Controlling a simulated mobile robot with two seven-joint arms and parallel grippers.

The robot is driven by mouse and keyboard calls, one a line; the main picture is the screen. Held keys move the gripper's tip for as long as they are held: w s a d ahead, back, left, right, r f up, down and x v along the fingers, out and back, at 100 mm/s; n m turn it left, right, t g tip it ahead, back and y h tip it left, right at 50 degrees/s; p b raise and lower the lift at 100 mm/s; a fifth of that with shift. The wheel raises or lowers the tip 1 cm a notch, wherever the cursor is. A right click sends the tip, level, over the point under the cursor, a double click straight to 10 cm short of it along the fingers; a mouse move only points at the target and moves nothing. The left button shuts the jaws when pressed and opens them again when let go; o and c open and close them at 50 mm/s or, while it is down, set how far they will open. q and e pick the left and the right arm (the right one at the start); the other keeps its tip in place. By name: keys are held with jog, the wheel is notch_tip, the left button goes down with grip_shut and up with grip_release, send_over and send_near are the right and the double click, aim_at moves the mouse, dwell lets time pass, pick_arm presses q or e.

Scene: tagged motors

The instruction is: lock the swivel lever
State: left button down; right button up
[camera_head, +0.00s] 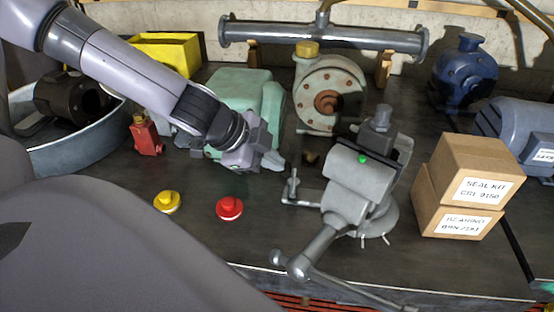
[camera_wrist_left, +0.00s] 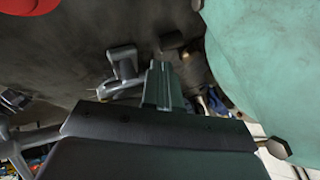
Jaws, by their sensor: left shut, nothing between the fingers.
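A grey bench vise (camera_head: 350,195) stands on a round swivel base (camera_head: 378,222) on the dark bench. The small swivel lever (camera_head: 301,196) sticks out to the left at the base, with an upright knobbed end. What looks like the same lever (camera_wrist_left: 122,65) shows in the left wrist view, just left of my fingers. My left gripper (camera_head: 274,162) is shut and empty, above the bench, left of the vise and apart from the lever. Its closed fingers (camera_wrist_left: 162,85) also show in the left wrist view. My right gripper is in neither view.
A green motor (camera_head: 240,97) stands close behind my left gripper. Red (camera_head: 229,208) and yellow (camera_head: 167,202) buttons sit in front. The vise's long handle (camera_head: 318,245) reaches toward the front edge. Stacked boxes (camera_head: 465,185) stand right of the vise. A pump (camera_head: 325,95) is behind.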

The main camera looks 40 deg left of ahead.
pick_arm(q)
jog(key=p+v, duration=0.2)
jog(key=v, duration=0.3)
jog(key=shift+s+r, duration=0.15)
jog(key=shift+r, duration=0.05)
dwell(0.6)
